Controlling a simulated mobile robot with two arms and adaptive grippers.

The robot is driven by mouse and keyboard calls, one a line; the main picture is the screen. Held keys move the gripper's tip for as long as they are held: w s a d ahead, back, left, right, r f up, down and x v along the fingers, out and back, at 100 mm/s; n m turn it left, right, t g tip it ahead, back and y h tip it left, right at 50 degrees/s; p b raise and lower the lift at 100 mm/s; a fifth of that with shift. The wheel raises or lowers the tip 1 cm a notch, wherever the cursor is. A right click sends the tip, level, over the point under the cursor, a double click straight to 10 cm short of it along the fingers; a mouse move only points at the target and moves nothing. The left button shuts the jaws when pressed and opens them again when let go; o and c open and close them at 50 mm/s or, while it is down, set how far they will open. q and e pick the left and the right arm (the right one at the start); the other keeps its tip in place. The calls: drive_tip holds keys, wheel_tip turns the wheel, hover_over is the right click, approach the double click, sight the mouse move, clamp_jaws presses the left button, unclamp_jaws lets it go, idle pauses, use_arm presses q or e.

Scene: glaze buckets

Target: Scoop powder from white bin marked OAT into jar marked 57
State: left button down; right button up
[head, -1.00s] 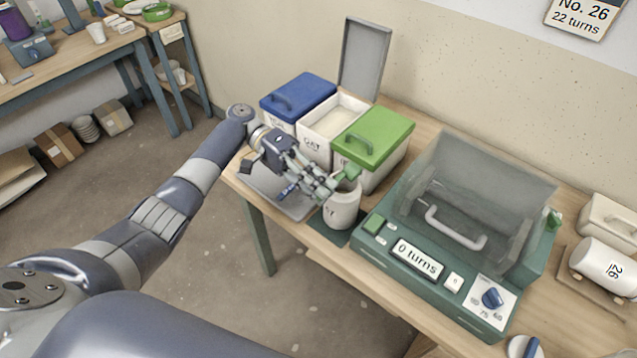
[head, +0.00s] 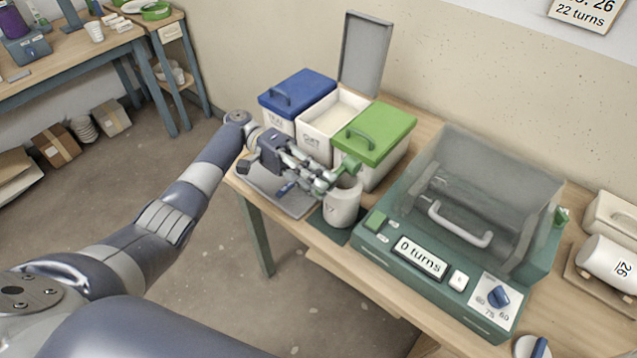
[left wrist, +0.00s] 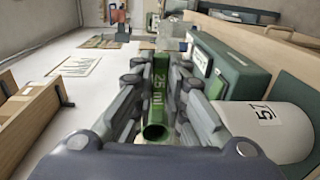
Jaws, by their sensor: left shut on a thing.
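The white bin marked OAT (head: 314,140) stands between two lidded bins on the table, its grey lid (head: 364,55) raised and pale powder (head: 338,115) inside. The white jar marked 57 (head: 341,208) stands in front of the bins; its label reads clearly in the left wrist view (left wrist: 266,112). My left gripper (head: 326,181) is shut on a green scoop (head: 350,168), marked 25 ml in the left wrist view (left wrist: 160,88). The scoop is at the jar's mouth, which the fingers partly hide. I cannot tell whether it holds powder. My right gripper is out of view.
A blue-lidded bin (head: 298,93) and a green-lidded bin (head: 376,132) flank the open one. A green machine (head: 440,265) with a clear hood and a "0 turns" display stands close right of the jar. A grey tray (head: 292,203) lies left of it.

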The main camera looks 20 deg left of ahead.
use_arm(q)
drive_tip(key=shift+a+f+g+h+b, duration=0.15)
drive_tip(key=shift+g+h+b, duration=0.15)
drive_tip(key=shift+h+b, duration=0.65)
drive_tip(key=shift+w+a+f+g+h+b, duration=0.1)
drive_tip(key=shift+g+h+b, duration=0.15)
drive_tip(key=shift+h+b, duration=0.95)
drive_tip(key=shift+w+a+f+g+h+b, duration=0.1)
drive_tip(key=shift+g+h+b, duration=0.15)
drive_tip(key=shift+b, duration=1.75)
drive_tip(key=shift+r, duration=0.15)
